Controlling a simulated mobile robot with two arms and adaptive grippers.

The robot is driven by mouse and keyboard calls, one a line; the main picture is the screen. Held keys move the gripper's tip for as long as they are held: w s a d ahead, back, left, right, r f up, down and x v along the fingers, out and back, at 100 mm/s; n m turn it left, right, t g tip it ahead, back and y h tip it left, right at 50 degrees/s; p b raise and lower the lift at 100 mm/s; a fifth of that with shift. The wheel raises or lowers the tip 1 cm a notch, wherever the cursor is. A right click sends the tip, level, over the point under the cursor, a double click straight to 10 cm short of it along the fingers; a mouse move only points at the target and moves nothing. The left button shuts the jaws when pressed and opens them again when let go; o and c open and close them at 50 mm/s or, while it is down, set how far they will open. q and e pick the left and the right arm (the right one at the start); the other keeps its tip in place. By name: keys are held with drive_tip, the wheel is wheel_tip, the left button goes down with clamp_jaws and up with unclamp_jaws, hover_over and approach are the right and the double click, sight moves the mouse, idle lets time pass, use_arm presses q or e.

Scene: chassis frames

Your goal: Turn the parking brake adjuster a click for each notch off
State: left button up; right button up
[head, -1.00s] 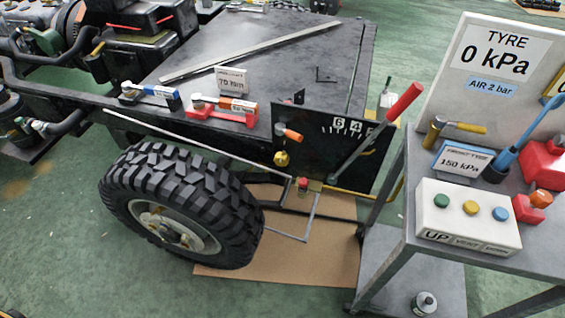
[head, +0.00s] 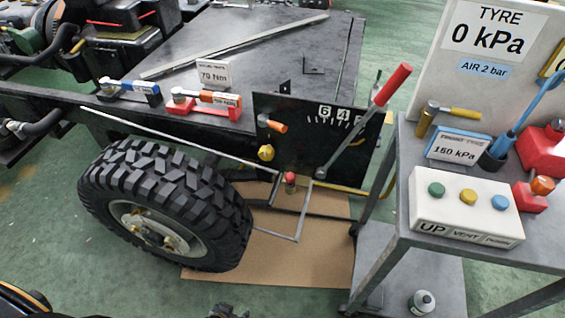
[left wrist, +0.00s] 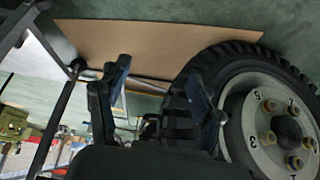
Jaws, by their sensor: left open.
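The parking brake lever with a red handle (head: 393,84) leans up to the right across a black plate (head: 290,134) with a white numbered scale; 6 and 4 can be read. An orange knob (head: 272,124) and a yellow knob (head: 266,153) sit at the plate's left part. A red-topped fitting (head: 290,178) stands below, where thin rods meet. I cannot tell which of these is the adjuster. My left gripper (left wrist: 158,80) is open and empty in the left wrist view, in front of the tyre's edge. My right gripper is out of view.
A large tyre (head: 165,200) stands left of the plate, over a cardboard sheet (head: 245,262). A grey trolley (head: 400,272) at right carries a white button box (head: 465,215), a gauge board and tools. Torque wrenches (head: 205,104) rest on the chassis. Green floor is clear at front.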

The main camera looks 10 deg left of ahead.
use_arm(q)
drive_tip(key=w+r+n+t+b, duration=0.1)
drive_tip(key=w+r+t+b, duration=0.35)
drive_tip(key=w, duration=0.75)
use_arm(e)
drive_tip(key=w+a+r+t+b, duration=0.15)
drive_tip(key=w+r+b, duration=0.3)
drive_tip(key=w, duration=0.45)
use_arm(q)
drive_tip(key=n+t+b, duration=0.3)
drive_tip(key=t+b, duration=0.2)
drive_tip(key=t, duration=0.3)
approach(265, 157)
drive_tip(key=w+b, duration=0.1)
drive_tip(key=w, duration=0.9)
drive_tip(key=shift+r, duration=0.1)
drive_tip(key=shift+w+d, duration=0.1)
drive_tip(key=shift+w, duration=0.3)
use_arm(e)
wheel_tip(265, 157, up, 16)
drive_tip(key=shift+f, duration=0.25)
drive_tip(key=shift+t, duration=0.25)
